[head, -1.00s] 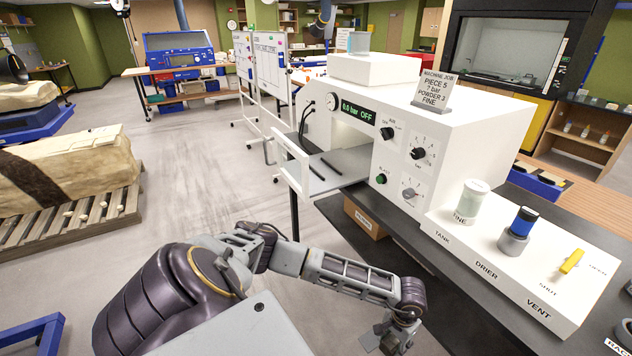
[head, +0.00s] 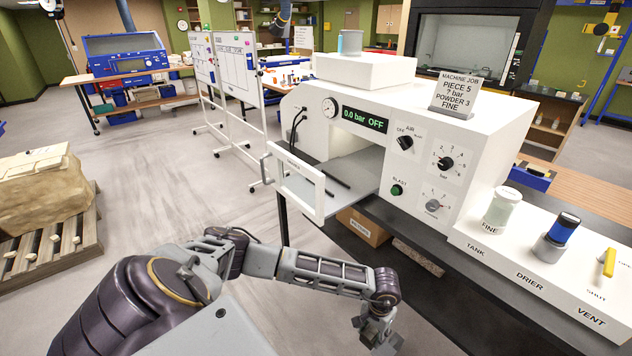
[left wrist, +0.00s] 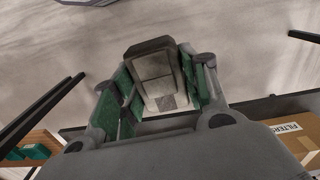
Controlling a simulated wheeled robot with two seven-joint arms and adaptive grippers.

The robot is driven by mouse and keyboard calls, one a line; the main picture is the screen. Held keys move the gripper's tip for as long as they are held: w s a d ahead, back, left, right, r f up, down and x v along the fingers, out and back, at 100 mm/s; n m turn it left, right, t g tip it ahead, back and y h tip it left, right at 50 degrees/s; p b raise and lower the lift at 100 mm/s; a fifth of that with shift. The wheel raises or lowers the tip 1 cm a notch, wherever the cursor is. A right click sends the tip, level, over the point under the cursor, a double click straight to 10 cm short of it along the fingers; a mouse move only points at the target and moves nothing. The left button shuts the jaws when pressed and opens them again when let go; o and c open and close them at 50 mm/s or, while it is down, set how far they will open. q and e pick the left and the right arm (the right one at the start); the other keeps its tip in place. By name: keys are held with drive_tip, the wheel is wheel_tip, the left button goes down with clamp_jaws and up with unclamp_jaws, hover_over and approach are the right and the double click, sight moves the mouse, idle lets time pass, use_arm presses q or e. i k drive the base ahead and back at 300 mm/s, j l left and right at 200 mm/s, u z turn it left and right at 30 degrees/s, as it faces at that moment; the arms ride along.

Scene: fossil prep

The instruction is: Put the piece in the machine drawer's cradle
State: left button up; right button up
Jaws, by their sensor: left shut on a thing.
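The machine (head: 335,140) is white, and its display reads 0.0 bar OFF. Its drawer (head: 357,170) is pulled out, with a white framed front (head: 292,182). Two dark bars (head: 322,172) lie on the drawer floor, apparently the cradle, with nothing on them. My left gripper (head: 380,338) is low in front of the machine, below and to the right of the drawer front. In the left wrist view, its green-padded fingers (left wrist: 158,92) are shut on a grey blocky piece (left wrist: 152,66). My right gripper is out of view.
A sign (head: 457,92) on the machine reads PIECE 5, 7 bar, POWDER 3, FINE. A ledge with a FINE jar (head: 501,211) and a drier (head: 557,237) is at the right. A cardboard box (head: 362,226) sits under the drawer.

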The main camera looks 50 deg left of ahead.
sight(327, 184)
drive_tip(key=k+j, duration=0.1)
drive_tip(key=j, duration=0.3)
drive_tip(key=k+j, duration=0.1)
drive_tip(key=j, duration=0.35)
drive_tip(key=k+j, duration=0.1)
drive_tip(key=j, duration=0.3)
drive_tip(key=k+j, duration=0.1)
drive_tip(key=j, duration=0.3)
drive_tip(key=k+j, duration=0.1)
drive_tip(key=j, duration=0.3)
drive_tip(key=k+j+z, duration=0.1)
drive_tip(key=j, duration=0.35)
